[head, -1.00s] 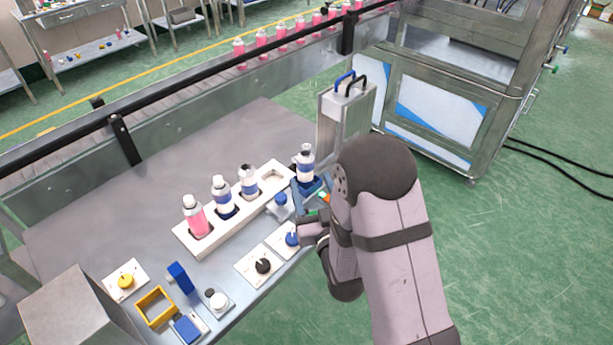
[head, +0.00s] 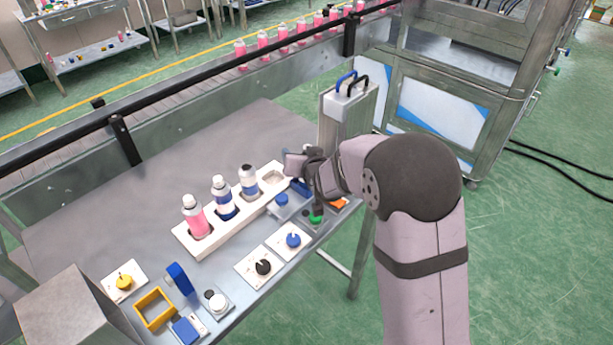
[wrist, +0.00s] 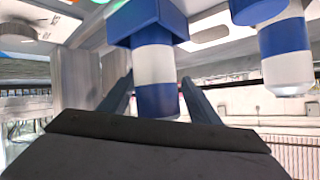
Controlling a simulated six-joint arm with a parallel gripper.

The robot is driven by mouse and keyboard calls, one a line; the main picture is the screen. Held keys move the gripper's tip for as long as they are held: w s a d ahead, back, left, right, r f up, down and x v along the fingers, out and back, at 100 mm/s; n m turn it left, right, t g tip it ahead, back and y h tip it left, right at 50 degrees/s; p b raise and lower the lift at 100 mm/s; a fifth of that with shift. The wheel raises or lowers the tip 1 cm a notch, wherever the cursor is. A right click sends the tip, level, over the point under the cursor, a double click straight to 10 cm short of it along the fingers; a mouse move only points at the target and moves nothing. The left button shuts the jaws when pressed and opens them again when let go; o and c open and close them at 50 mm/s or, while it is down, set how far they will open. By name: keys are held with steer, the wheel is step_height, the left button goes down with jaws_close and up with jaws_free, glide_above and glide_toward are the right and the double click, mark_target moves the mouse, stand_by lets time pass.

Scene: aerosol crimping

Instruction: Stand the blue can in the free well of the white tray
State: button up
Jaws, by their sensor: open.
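The blue can (wrist: 155,68), with white and blue bands, stands in a blue square holder (wrist: 147,25) in the wrist view, which looks upside down. My gripper (wrist: 160,98) is open, with one finger on each side of the can; I cannot tell whether they touch it. In the head view my gripper (head: 298,165) hides the can and most of the holder. The white tray (head: 187,239) holds a pink can (head: 197,218) and two banded cans (head: 223,198) (head: 249,180). Its free well (head: 272,177) is at the far right end, just left of my gripper.
A metal case (head: 347,112) stands close behind my gripper. A blue button box (head: 283,203), a green knob (head: 316,217) and several dial plates (head: 262,267) line the table's front edge. The table (head: 130,190) is clear behind the tray.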

steer(key=s+r+g+h+p, duration=0.1)
steer(key=r+g, duration=0.1)
steer(key=s+r+m+g+h+p, duration=0.1)
steer(key=s+r+g+p, duration=0.1)
steer(key=g, duration=0.1)
steer(key=s+r+m+g+h+p, duration=0.1)
steer(key=s+r+g+p, duration=0.1)
steer(key=shift+s+d+r, duration=0.1)
steer(key=shift+d+r, duration=0.2)
steer(key=shift+g, duration=0.4)
steer(key=shift+s+f+p+x, duration=0.1)
steer(key=shift+s+p+x, duration=0.15)
steer(key=shift+p+x, duration=0.8)
steer(key=shift+s+f+p+x, duration=0.1)
steer(key=shift+s+p+x, duration=0.15)
steer(key=shift+p+x, duration=0.8)
steer(key=shift+s+f+p+x, duration=0.1)
steer(key=shift+s+p+x, duration=0.15)
steer(key=shift+p+x, duration=0.75)
steer(key=shift+w+d+f+b, duration=0.15)
steer(key=shift+d+f+b, duration=0.05)
steer(key=shift+f+b, duration=0.2)
steer(key=c, duration=1.3)
steer(key=shift+r, duration=0.2)
steer(key=shift+c, duration=0.2)
